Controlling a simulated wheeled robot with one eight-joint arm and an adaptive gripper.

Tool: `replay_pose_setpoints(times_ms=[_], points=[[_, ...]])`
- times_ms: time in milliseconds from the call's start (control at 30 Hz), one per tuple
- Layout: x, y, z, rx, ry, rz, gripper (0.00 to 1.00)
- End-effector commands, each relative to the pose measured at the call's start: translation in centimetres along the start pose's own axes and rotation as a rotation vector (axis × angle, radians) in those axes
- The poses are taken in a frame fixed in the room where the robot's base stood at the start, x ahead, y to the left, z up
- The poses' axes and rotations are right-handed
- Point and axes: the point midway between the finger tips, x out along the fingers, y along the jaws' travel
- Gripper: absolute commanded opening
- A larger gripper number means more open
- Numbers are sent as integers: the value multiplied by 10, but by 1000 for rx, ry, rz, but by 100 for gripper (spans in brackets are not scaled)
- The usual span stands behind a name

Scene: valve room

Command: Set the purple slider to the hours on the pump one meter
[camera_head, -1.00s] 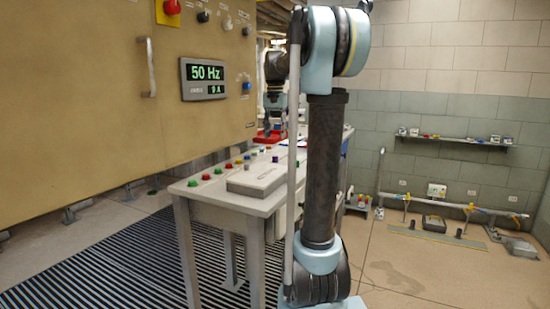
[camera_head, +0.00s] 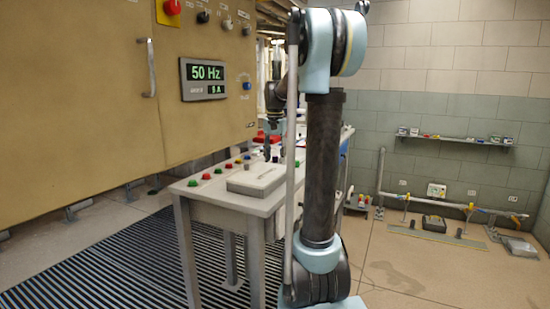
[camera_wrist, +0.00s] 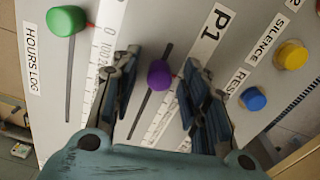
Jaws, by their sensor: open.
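The purple slider knob (camera_wrist: 159,74) sits in a slot beside a printed scale (camera_wrist: 106,30) and a "P1" label (camera_wrist: 212,30) in the wrist view. My gripper (camera_wrist: 157,68) is open, with one finger on each side of the purple knob; I cannot tell whether either finger touches it. A green slider knob (camera_wrist: 66,20) beside the "HOURS LOG" label (camera_wrist: 32,58) is at the upper left. In the head view my gripper (camera_head: 267,155) is low over the console table (camera_head: 218,196). I cannot make out a pump one hours meter in either view.
A blue button (camera_wrist: 253,98) and a yellow button (camera_wrist: 291,54) labelled "SILENCE" lie right of the gripper. A grey box (camera_head: 256,180) and several coloured buttons are on the console.

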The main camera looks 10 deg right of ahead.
Motion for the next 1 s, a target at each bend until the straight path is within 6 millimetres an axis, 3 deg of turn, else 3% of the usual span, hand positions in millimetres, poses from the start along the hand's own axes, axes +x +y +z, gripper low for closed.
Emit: replay_pose_setpoints(times_ms=[33, 200, 233, 567, 1000], points=[[0, 0, 0, 0, 0, 0, 41], [0, 0, 0, 1, 0, 0, 3], [0, 1, -1, 1, 0, 0, 0], [0, 3, -12, 3, 0, 0, 0], [-1, 14, -87, 3, 0, -1, 0]])
